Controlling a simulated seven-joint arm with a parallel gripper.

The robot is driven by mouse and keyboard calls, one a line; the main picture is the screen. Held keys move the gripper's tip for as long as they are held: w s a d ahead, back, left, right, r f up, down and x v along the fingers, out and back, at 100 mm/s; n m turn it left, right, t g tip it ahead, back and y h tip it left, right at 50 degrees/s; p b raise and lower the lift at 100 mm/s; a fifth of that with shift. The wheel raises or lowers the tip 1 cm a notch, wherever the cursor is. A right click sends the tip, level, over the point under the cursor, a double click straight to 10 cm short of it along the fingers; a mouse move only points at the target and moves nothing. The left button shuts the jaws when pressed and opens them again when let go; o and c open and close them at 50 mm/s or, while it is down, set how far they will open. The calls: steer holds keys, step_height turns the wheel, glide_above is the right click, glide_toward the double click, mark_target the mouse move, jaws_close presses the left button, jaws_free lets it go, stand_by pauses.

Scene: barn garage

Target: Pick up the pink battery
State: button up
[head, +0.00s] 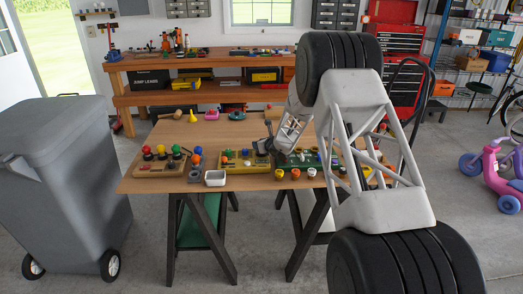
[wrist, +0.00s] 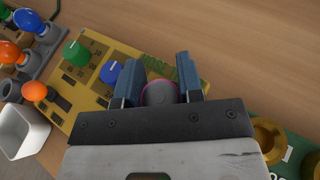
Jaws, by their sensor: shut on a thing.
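My gripper (wrist: 157,82) is shut on a round thing between its two blue-grey fingers in the wrist view. This thing, the pink battery (wrist: 159,93), shows a dark grey end with a thin pink rim; the rest of it is hidden behind the gripper body. A yellow board (wrist: 88,97) with a green knob and a blue knob lies just beyond and left of the fingers. In the head view my gripper (head: 278,141) is over the wooden table by the yellow board (head: 233,163); I cannot make out the battery there. Whether it touches the board is unclear.
A white tray (wrist: 18,134) and a board with coloured bulbs (head: 158,165) are to the left. A green board (head: 303,160) with round parts is to the right. The table's (head: 222,131) far middle is mostly clear. A grey bin (head: 66,150) stands left.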

steer(key=shift+r, duration=0.1)
steer(key=shift+r, duration=0.7)
step_height(320, 180, up, 2)
steer(key=shift+r, duration=0.2)
steer(key=s, duration=0.5)
steer(key=s+d, duration=0.1)
steer(key=s, duration=0.4)
steer(key=s+r, duration=0.1)
steer(key=s, duration=0.5)
steer(key=shift+d, duration=0.4)
steer(key=shift+w+d+r, duration=0.1)
steer(key=shift+r, duration=0.1)
steer(key=shift+s+d+r+m+t+h, duration=0.45)
steer(key=shift+d+r+m+h, duration=0.75)
steer(key=shift+d+r, duration=0.95)
steer(key=shift+s+d+r+m+t+h, duration=0.5)
steer(key=shift+d+r+m+h, duration=0.7)
steer(key=shift+r, duration=1.6)
steer(key=shift+s+d+r+m+t+h, duration=0.25)
steer(key=shift+s+d+r+m+h, duration=0.65)
steer(key=shift+d+r, duration=1.35)
